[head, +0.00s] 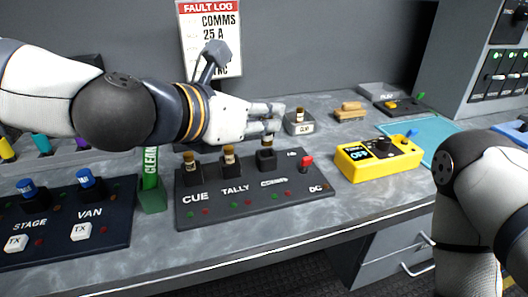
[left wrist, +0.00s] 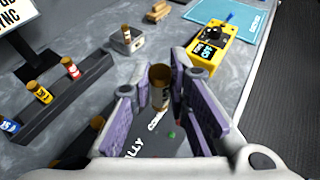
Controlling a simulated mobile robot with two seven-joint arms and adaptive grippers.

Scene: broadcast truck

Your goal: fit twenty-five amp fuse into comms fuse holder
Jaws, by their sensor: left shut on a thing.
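My left gripper (head: 270,117) is shut on a fuse (head: 267,142) with a brass-brown cap and pale body; it also shows between the purple-padded fingers (left wrist: 160,125) in the left wrist view as a fuse (left wrist: 160,90). In the head view this fuse stands upright at the third black holder (head: 266,160) of the dark panel (head: 240,212). How deep the fuse sits cannot be told. Fuses stand in the CUE holder (head: 190,176) and TALLY holder (head: 231,170). The right gripper is out of view.
Right of the panel is a yellow tester (head: 378,160). Behind are a grey block with a fuse (head: 300,127) and a wooden piece (head: 350,112). A green CLEAN bin (head: 152,198) and STAGE/VAN panel (head: 66,235) lie left.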

